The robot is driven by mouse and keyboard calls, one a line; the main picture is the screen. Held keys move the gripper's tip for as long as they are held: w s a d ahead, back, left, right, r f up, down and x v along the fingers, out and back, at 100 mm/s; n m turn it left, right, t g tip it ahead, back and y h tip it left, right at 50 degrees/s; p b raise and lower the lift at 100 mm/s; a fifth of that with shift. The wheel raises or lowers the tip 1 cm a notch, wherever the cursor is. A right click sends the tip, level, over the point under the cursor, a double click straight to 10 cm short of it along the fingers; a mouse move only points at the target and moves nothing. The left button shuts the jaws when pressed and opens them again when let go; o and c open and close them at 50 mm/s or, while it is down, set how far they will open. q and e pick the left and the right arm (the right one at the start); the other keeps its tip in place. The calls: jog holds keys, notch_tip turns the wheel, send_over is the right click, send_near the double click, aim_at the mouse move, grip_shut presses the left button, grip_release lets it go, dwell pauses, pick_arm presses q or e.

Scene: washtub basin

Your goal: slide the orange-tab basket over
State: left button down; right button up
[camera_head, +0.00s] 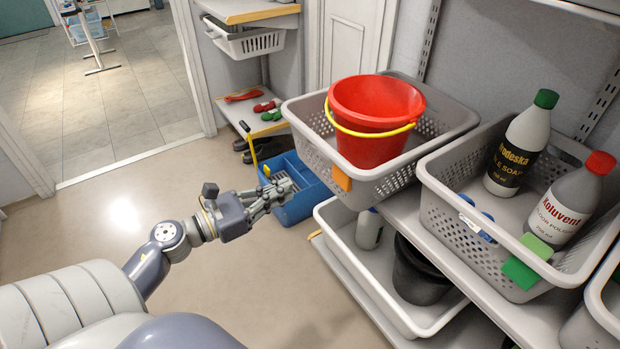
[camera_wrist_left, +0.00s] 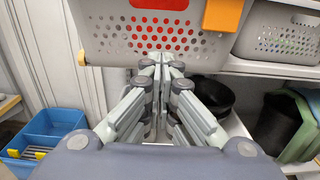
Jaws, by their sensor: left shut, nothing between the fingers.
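The orange-tab basket (camera_head: 440,108) is a grey perforated basket on the upper shelf, with an orange tab (camera_head: 340,178) on its front edge. A red bucket (camera_head: 374,120) with a yellow handle stands in it. In the left wrist view the basket (camera_wrist_left: 110,40) fills the top, with its orange tab (camera_wrist_left: 222,14) at upper right. My left gripper (camera_head: 284,186) is shut and empty, in front of and slightly below the basket's left part. In the wrist view its fingertips (camera_wrist_left: 162,60) meet at the basket's lower edge; I cannot tell whether they touch it. My right gripper is not in view.
A second grey basket (camera_head: 455,225) with a green tab (camera_head: 520,272) holds two bottles, to the right on the same shelf. A white tray (camera_head: 345,255) with a black pot (camera_head: 418,275) is below. Open floor lies left.

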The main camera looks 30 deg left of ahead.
aim_at(322, 173)
pick_arm(q)
jog(key=x, duration=0.7)
jog(key=shift+w+d+p, duration=0.15)
jog(key=shift+w+p, duration=0.2)
jog(key=shift+p, duration=0.05)
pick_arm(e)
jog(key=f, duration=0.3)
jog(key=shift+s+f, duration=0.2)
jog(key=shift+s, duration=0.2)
pick_arm(q)
jog(key=shift+w+d, duration=0.1)
jog(key=shift+w, duration=0.1)
jog(key=p+x, duration=0.1)
jog(key=x, duration=0.7)
jog(key=shift+w, duration=0.3)
jog(key=shift+w+d, duration=0.3)
jog(key=shift+w, duration=0.3)
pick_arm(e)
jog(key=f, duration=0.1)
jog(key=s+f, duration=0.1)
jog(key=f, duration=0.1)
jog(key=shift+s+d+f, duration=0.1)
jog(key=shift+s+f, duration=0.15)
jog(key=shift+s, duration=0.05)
pick_arm(q)
jog(key=shift+f, duration=0.1)
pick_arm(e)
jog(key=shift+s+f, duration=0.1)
